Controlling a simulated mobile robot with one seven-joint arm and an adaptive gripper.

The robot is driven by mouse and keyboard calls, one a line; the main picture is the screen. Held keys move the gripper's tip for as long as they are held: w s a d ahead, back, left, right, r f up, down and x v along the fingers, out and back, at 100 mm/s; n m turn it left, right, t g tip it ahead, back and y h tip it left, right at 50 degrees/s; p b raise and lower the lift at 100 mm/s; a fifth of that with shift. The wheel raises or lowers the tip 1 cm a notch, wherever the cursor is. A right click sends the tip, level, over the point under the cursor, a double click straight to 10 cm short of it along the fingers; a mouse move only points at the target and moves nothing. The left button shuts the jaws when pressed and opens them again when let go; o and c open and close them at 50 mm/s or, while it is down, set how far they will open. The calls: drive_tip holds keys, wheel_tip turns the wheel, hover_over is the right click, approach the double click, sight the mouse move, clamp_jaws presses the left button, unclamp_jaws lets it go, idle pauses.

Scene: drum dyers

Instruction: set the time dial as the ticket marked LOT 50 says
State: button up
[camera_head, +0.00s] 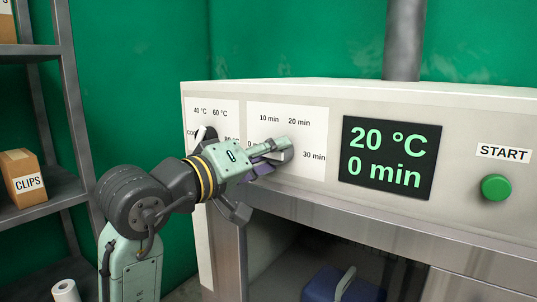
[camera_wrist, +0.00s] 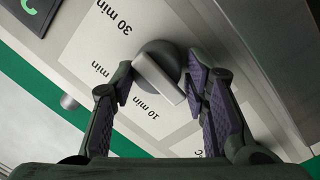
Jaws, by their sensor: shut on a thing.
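The time dial (camera_head: 286,156) is a grey round knob on the white panel with 10 min, 20 min and 30 min marks. My gripper (camera_head: 278,150) reaches it from the left and partly covers it. In the wrist view, the dial (camera_wrist: 158,58) has a raised bar set at a slant, and my gripper (camera_wrist: 160,84) is shut on the dial, with a finger on each side of the bar. The exact mark the bar points at is hard to tell. The display (camera_head: 388,158) reads 20 °C and 0 min. No ticket marked LOT 50 is in view.
The temperature dial (camera_head: 209,133) is left of the time dial, partly behind my arm. A green START button (camera_head: 496,187) is at the right. Below is an open bay with a blue container (camera_head: 338,285). A shelf with a CLIPS box (camera_head: 22,176) stands at left.

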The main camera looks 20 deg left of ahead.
drive_tip(key=shift+d, duration=0.1)
drive_tip(key=c, duration=0.4)
drive_tip(key=shift+m, duration=0.4)
drive_tip(key=m+b, duration=0.1)
drive_tip(key=m, duration=0.4)
drive_tip(key=shift+d+r+g, duration=0.1)
drive_tip(key=shift+d+g, duration=0.05)
drive_tip(key=shift+g, duration=0.15)
drive_tip(key=m+y+b, duration=0.1)
drive_tip(key=m, duration=0.5)
drive_tip(key=shift+s+d+b, duration=0.1)
drive_tip(key=shift+b, duration=0.3)
drive_tip(key=m+y+b, duration=0.1)
drive_tip(key=m, duration=0.4)
drive_tip(key=shift+d+m+b, duration=0.1)
drive_tip(key=shift+m+b, duration=0.2)
drive_tip(key=shift+b, duration=0.1)
drive_tip(key=shift+c, duration=0.5)
drive_tip(key=m+y+b, duration=0.1)
drive_tip(key=m, duration=0.3)
drive_tip(key=shift+m, duration=0.4)
